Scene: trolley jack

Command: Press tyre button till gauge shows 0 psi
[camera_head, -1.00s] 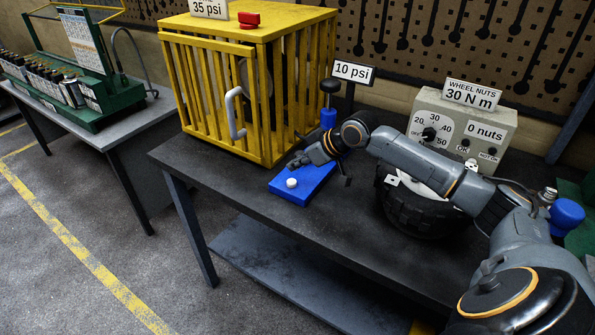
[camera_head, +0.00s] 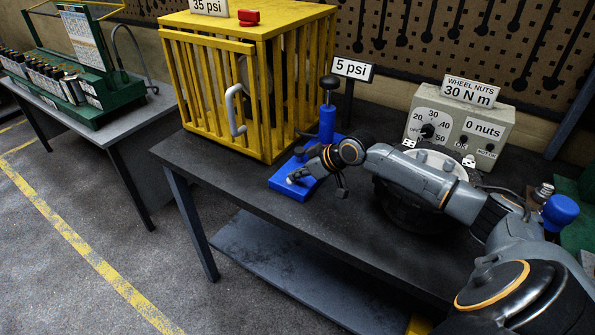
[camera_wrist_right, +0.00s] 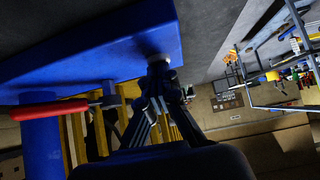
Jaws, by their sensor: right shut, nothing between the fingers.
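The gauge sign (camera_head: 351,69) behind the pump reads "5 psi". A blue pump base (camera_head: 284,187) lies on the dark table in front of it, with a blue cylinder (camera_head: 327,122) and black knob at its back. How far the button is pressed I cannot tell. My left gripper is not in view.
A yellow cage (camera_head: 270,95) stands just left of the pump, with a "35 psi" sign (camera_head: 209,6) and red button (camera_head: 248,17) on top. A grey wheel-nut box (camera_head: 459,128) stands right. A tyre (camera_head: 405,212) lies under my right arm. The table's front left is clear.

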